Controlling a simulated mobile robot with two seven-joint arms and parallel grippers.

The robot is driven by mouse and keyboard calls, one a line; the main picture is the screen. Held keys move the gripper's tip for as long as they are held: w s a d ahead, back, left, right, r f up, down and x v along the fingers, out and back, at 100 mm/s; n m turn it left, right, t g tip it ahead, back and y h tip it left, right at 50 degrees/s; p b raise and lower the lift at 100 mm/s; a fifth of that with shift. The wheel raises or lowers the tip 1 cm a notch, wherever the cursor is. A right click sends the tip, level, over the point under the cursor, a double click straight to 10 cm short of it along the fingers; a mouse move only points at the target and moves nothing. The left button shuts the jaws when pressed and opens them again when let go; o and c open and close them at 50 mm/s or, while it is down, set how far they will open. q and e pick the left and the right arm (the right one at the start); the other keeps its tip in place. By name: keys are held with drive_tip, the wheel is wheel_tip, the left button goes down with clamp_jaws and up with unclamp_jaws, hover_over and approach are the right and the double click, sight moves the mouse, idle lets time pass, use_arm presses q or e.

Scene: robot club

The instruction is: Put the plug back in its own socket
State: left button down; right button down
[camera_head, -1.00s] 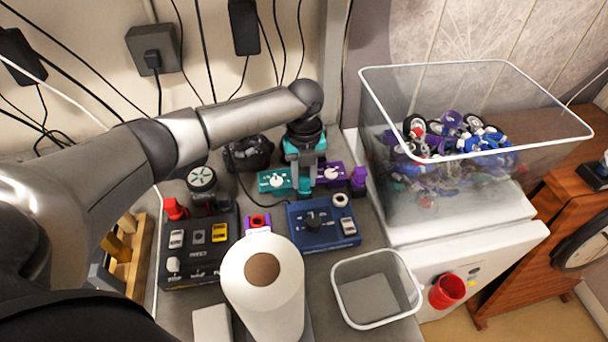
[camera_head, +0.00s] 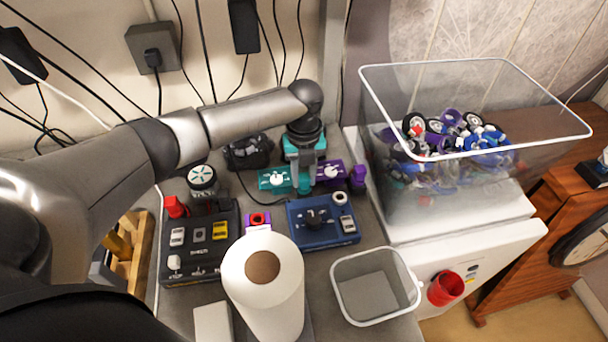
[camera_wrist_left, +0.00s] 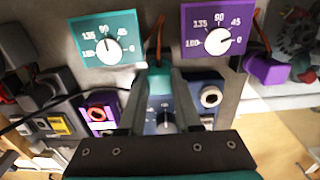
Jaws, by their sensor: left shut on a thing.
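My left gripper (camera_head: 305,180) is shut on a teal plug (camera_wrist_left: 158,82), which shows between the two fingers in the left wrist view. In the head view the plug (camera_head: 304,186) is beside the teal dial box (camera_head: 272,180). A purple plug (camera_head: 358,178) is at the right end of the purple dial box (camera_head: 331,172). In front lies a blue panel (camera_head: 322,235) with a black knob and a white ring-shaped opening (camera_head: 340,198). A small purple block with a red ring (camera_head: 259,219) stands left of it. The plug's lower end is partly hidden. My right gripper is not in view.
A white paper roll (camera_head: 262,300) stands at the front. A black switch panel (camera_head: 200,265) is at the left, an empty clear bin (camera_head: 415,290) at the right front. A large clear crate of parts (camera_head: 400,200) stands at the right. A dark object (camera_head: 250,152) lies behind.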

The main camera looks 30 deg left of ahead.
use_arm(q)
drive_tip(key=shift+f, duration=0.15)
drive_tip(key=c, duration=0.5)
unclamp_jaws()
drive_tip(key=shift+r+p, duration=0.6)
drive_tip(key=shift+r, duration=7.05)
